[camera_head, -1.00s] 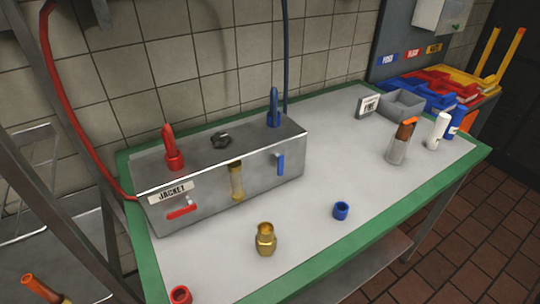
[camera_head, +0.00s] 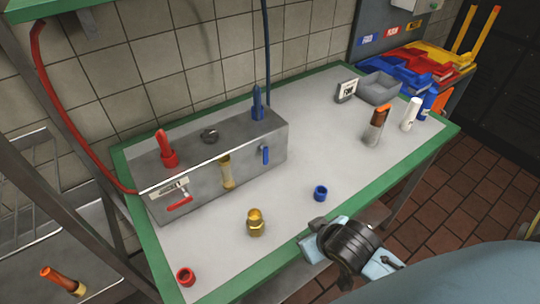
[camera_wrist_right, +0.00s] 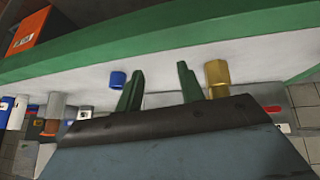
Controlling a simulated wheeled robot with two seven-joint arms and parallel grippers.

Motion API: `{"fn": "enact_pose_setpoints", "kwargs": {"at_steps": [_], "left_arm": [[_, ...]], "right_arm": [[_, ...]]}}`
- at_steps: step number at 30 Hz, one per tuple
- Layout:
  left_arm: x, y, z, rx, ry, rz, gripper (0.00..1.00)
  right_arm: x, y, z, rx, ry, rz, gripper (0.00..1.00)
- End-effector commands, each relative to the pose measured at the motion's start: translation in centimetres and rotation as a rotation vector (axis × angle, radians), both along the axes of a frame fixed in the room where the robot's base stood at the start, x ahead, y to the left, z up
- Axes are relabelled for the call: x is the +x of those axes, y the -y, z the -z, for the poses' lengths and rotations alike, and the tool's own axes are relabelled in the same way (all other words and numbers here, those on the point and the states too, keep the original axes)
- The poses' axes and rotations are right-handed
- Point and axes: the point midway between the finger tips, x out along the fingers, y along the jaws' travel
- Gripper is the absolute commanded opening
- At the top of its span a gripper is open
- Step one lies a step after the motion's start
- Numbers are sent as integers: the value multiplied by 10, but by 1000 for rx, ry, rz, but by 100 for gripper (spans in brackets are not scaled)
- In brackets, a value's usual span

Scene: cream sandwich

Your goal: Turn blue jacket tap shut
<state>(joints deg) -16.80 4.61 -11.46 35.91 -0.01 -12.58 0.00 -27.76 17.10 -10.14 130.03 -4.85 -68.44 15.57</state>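The grey metal jacket box (camera_head: 215,178) stands on the white, green-edged table. Its blue tap lever (camera_head: 265,155) hangs vertically on the front face, right of the brass fitting (camera_head: 228,172). A red lever (camera_head: 180,203) slants on the left of the same face, below the JACKET label. A blue hose connector (camera_head: 257,103) stands on top. My right gripper is over the table's front edge, apart from the box; in the right wrist view its green fingers (camera_wrist_right: 158,88) are spread and empty. My left gripper is not seen.
A loose brass fitting (camera_head: 255,223), a blue cap (camera_head: 320,193) and a red cap (camera_head: 186,277) are on the table before the box. A brown-capped bottle (camera_head: 376,126), white bottle (camera_head: 411,114) and grey tray (camera_head: 379,88) stand right. The table's middle right is clear.

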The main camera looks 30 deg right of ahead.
Motion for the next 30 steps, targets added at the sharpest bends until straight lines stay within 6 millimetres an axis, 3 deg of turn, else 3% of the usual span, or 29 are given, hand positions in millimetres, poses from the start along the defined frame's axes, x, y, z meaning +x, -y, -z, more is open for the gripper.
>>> {"fn": "enact_pose_setpoints", "kwargs": {"at_steps": [3,9,15,22,30], "left_arm": [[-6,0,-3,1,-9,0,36],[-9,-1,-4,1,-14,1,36],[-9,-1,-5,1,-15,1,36],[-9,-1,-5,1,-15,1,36],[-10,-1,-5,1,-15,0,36]], "right_arm": [[38,14,-26,1,186,7,38],[87,24,-59,70,445,-42,38],[109,25,-79,149,567,-110,38],[126,22,-77,166,584,-120,38],[168,16,-60,166,584,-119,38]]}}
